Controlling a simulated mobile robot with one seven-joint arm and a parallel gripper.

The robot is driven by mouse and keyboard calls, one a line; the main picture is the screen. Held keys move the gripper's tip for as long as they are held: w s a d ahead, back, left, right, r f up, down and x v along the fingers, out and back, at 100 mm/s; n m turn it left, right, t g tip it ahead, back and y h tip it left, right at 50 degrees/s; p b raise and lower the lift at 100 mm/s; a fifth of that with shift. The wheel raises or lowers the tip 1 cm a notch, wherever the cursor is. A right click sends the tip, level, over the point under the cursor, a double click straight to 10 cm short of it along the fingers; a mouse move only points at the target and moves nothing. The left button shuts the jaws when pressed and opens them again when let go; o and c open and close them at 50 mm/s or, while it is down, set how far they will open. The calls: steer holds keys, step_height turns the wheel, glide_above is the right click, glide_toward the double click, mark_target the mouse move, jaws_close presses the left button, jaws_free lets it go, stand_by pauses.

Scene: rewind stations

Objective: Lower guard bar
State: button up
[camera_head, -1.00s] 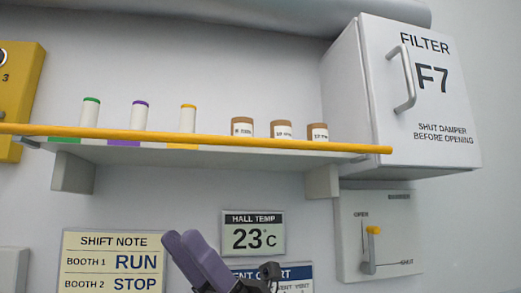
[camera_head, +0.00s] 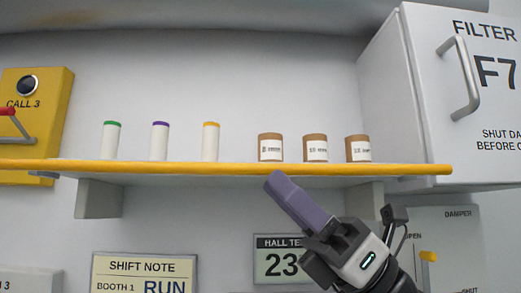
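The guard bar (camera_head: 150,167) is a long yellow rod running nearly level along the front of the wall shelf. It hides most of the shelf's front edge. My gripper (camera_head: 278,180) rises from the lower right with its purple fingers pointing up and left. The fingertips overlap the bar's lower edge in the picture, near its middle. I cannot tell whether they touch it. The fingers line up one behind the other, so the gap between them is hidden.
A filter cabinet (camera_head: 420,110) stands right, a yellow call box (camera_head: 50,110) left. A bracket (camera_head: 98,200) sits below.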

mark_target(260, 170)
steer(key=shift+p+x, duration=0.6)
steer(key=shift+x, duration=1.55)
steer(key=shift+c, duration=0.2)
jaws_close()
